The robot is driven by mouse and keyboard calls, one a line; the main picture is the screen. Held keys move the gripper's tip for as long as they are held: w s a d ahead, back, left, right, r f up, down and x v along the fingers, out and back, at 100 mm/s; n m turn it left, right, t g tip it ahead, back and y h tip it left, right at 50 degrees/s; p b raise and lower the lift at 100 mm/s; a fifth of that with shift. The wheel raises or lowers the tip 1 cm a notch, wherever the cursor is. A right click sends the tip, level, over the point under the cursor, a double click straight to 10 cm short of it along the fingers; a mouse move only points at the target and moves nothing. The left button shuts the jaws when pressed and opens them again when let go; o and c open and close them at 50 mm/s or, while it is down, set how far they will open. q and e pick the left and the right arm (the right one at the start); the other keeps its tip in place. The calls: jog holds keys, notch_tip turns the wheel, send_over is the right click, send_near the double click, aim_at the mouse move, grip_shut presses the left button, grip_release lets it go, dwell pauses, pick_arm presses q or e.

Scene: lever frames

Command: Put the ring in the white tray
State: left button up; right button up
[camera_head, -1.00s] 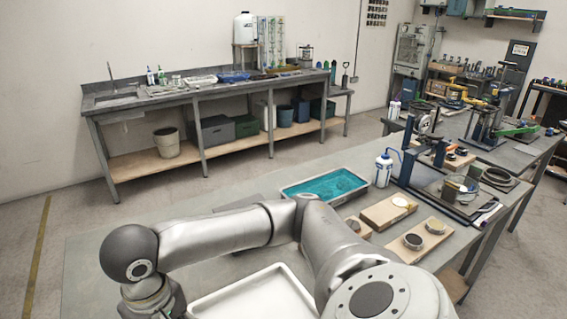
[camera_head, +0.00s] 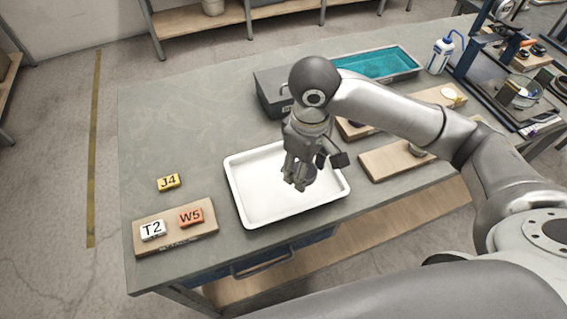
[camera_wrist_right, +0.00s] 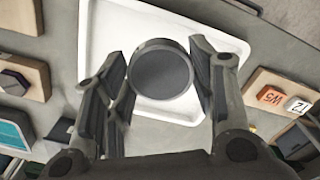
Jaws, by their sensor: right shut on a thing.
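The white tray (camera_head: 262,205) lies on the grey bench in the head view; it also shows in the right wrist view (camera_wrist_right: 98,30). My right gripper (camera_head: 298,180) is over the right part of the tray, pointing down. In the right wrist view my right gripper (camera_wrist_right: 160,75) is shut on a dark, round, rimmed piece, the ring (camera_wrist_right: 160,72), held between the fingers with the tray behind it. In the head view the fingers mostly hide the ring. How high it is above the tray floor is hard to tell. My left gripper is not in view.
A wooden board (camera_head: 176,238) with T2 and W5 blocks lies left of the tray, with a yellow J4 block (camera_head: 168,182) behind it. A dark grey box (camera_head: 268,92) and a teal-filled tray (camera_head: 380,62) stand behind. Wooden boards (camera_head: 385,165) lie to the right.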

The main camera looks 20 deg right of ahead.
jog(key=w+a+f, duration=0.1)
jog(key=w+f, duration=0.1)
jog(key=w, duration=0.4)
jog(key=p, duration=0.2)
send_over(279, 167)
jog(key=s, duration=0.1)
notch_tip(279, 167, down, 5)
jog(key=shift+s+d+f, duration=0.1)
jog(key=shift+s+f, duration=0.05)
jog(key=shift+w+f, duration=0.55)
jog(key=shift+f, duration=0.2)
notch_tip(279, 167, down, 2)
jog(key=shift+f+p, duration=0.1)
jog(key=shift+p, duration=0.35)
jog(key=shift+f, duration=0.5)
jog(key=o, duration=1.1)
jog(key=shift+f, duration=0.1)
jog(key=shift+o, duration=0.2)
